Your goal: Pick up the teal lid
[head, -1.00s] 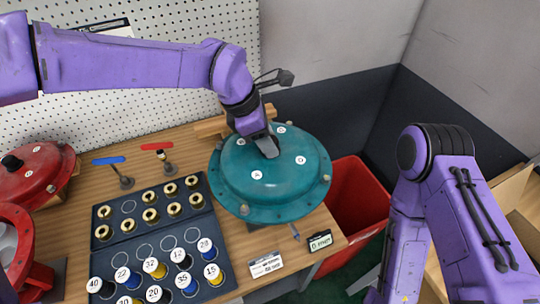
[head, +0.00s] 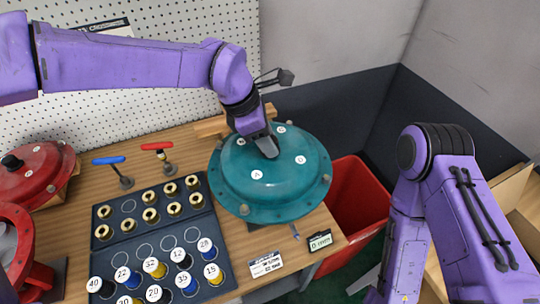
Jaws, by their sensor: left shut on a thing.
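The teal lid (head: 240,180) is a round dome with a bolted flange and several white lettered labels. It sits at the right part of the wooden bench, partly over a wooden block. My left gripper (head: 268,150) comes down from above onto the top of the lid near its centre. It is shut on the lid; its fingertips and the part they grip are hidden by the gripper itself. My right arm (head: 440,210) stands at the right side, but its gripper is out of view.
A dark tray (head: 122,243) holds brass rings and numbered spools. Blue (head: 109,160) and red (head: 157,146) handled valves stand behind it. Red housings (head: 35,172) are at the left. A red bin (head: 358,200) stands right of the bench. A small display (head: 320,240) is at the front edge.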

